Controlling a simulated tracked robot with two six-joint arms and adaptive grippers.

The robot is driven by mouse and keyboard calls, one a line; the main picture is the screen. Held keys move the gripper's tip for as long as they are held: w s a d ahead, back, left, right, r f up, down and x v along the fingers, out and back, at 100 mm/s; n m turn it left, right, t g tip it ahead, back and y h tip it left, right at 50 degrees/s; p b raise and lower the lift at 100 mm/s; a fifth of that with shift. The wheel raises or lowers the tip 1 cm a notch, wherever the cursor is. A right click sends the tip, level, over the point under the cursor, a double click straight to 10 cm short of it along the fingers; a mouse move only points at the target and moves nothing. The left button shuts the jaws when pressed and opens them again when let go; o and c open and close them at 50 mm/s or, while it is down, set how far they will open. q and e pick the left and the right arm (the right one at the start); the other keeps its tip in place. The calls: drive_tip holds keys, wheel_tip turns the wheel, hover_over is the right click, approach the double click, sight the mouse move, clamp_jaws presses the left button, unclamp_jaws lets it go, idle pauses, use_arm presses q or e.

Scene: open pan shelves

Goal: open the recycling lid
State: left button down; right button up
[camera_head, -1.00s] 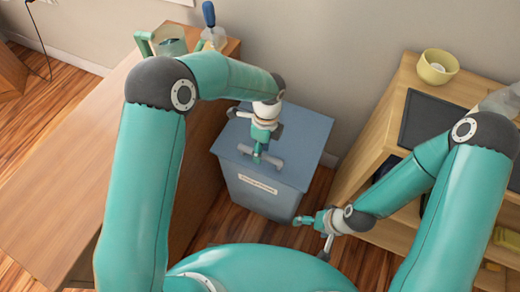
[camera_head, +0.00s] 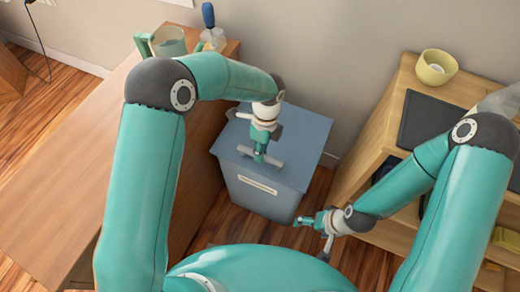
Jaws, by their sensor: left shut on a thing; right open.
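The recycling bin is a blue-grey box with a white label (camera_head: 257,185) on its front. It stands on the floor between the wooden counter and the shelf. Its flat lid (camera_head: 305,135) looks closed. A grey bar handle (camera_head: 272,163) sits on the lid near its front edge. My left gripper (camera_head: 260,156) reaches down from above and is shut on the handle; the fingertips partly hide it. My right gripper (camera_head: 312,230) is open and empty, low in front of the bin's right side and the shelf.
A wooden counter (camera_head: 70,165) on the left holds a green-handled pitcher (camera_head: 168,42) and a blue-handled brush (camera_head: 208,15). A wooden shelf (camera_head: 400,85) on the right holds a yellow bowl (camera_head: 436,67) and a dark tray (camera_head: 430,122). The wall (camera_head: 330,50) is behind the bin.

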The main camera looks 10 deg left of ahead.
use_arm(q)
drive_tip(key=w+d+r+p, duration=0.1)
drive_tip(key=w+r+p, duration=0.2)
drive_tip(key=r+p, duration=0.3)
drive_tip(key=w+d+r+g+p, duration=0.1)
drive_tip(key=w+r+p, duration=0.3)
drive_tip(key=r+p, duration=0.3)
drive_tip(key=shift+w+d+r, duration=0.2)
drive_tip(key=shift+w, duration=0.1)
idle(0.4)
drive_tip(key=c, duration=1.3)
unclamp_jaws()
drive_tip(key=shift+w, duration=0.1)
drive_tip(key=shift+o, duration=1.2)
drive_tip(key=shift+w+d+f, duration=0.1)
drive_tip(key=shift+w+f, duration=0.1)
drive_tip(key=shift+s+r, duration=0.1)
drive_tip(key=shift+r, duration=0.05)
